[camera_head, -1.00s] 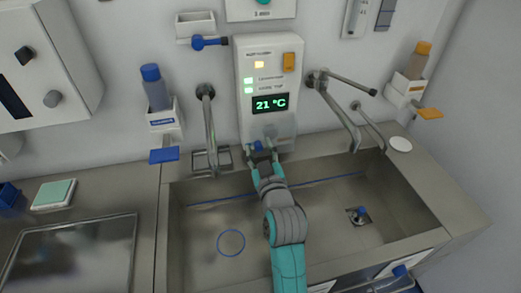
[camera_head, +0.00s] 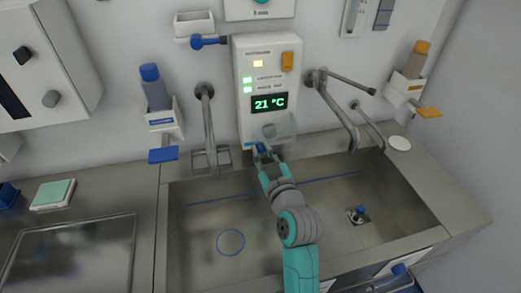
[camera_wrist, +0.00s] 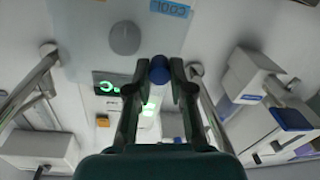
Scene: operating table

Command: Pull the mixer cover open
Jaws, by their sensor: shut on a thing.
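The mixer cover (camera_head: 284,127) is a see-through flap at the bottom of the white control panel (camera_head: 266,60), above the sink. It stands out at an angle from the panel. In the wrist view the clear cover (camera_wrist: 75,30) spans the upper left, with a grey round knob (camera_wrist: 124,38) and a blue "COOL" label showing through or beside it. My gripper (camera_head: 262,150) is at the cover's lower edge. In the wrist view my gripper (camera_wrist: 160,76) is shut on the cover's blue handle (camera_wrist: 159,68), between the fingertips.
Metal taps stand left (camera_head: 208,125) and right (camera_head: 338,112) of the panel. A blue-capped bottle holder (camera_head: 162,120) is on the left wall, an orange-capped bottle holder (camera_head: 403,88) on the right. The steel sink (camera_head: 200,265) lies below my arm.

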